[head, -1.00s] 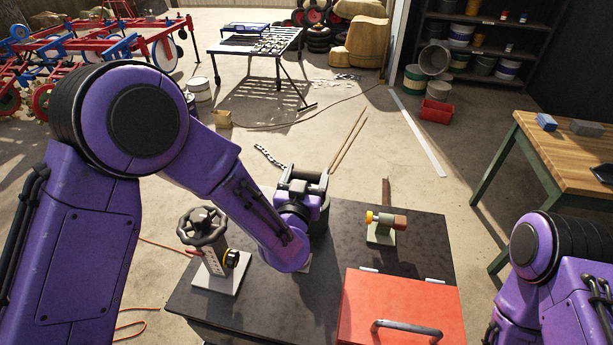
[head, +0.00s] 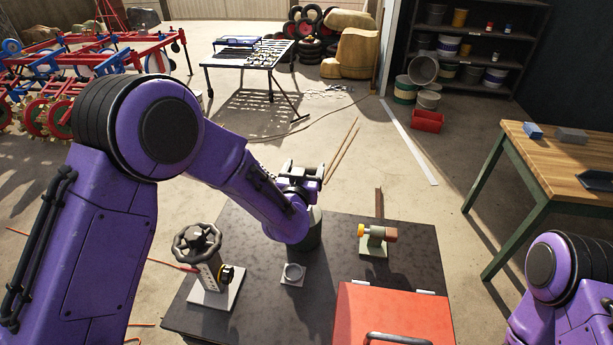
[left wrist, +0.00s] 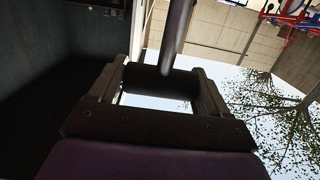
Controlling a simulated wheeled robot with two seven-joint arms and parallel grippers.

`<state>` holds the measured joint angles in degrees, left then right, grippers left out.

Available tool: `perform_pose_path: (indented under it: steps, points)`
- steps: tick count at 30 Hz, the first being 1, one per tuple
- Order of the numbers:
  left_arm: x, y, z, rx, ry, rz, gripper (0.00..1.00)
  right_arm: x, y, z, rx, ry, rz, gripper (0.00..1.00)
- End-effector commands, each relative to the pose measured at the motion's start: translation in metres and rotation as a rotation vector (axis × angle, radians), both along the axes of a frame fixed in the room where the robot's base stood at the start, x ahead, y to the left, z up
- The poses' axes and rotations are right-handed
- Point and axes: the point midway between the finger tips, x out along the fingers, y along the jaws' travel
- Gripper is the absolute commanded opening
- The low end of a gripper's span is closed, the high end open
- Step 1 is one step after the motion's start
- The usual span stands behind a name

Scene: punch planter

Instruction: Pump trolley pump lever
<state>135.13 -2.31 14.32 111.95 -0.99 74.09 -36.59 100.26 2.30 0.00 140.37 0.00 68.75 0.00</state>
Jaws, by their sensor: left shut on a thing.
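The trolley (head: 258,232) has a dark top and stands in front of me. The dark green pump body (head: 309,232) stands on it, partly hidden behind my left arm. My left gripper (head: 303,173) is above and behind the pump body. In the left wrist view, my left gripper (left wrist: 160,85) is shut on the dark grip of the pump lever (left wrist: 177,35), whose grey rod runs up out of the picture. In the head view the lever is hidden or too small to make out. My right arm shows at the lower right, but its gripper is out of view.
The trolley top also carries a black handwheel (head: 196,242) on a stand, a small ring on a pale plate (head: 292,274), a green block with a yellow knob (head: 374,243) and a red lid (head: 390,315). A wooden workbench (head: 560,165) stands to the right.

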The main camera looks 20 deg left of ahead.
Motion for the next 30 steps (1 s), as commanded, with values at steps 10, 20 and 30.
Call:
perform_pose_path:
  steps: [10,20,30]
  points:
    - [0.016,0.001,-0.009,0.0,0.002,0.0,0.22,0.0,0.0,-0.01,0.0,0.0,0.0,0.0]
    - [0.018,0.001,-0.013,0.001,0.01,-0.002,0.22,0.0,0.0,-0.011,0.0,0.0,0.0,0.0]
    - [0.016,0.001,-0.016,0.002,0.017,-0.003,0.98,0.0,0.0,-0.011,0.0,0.0,0.0,0.0]
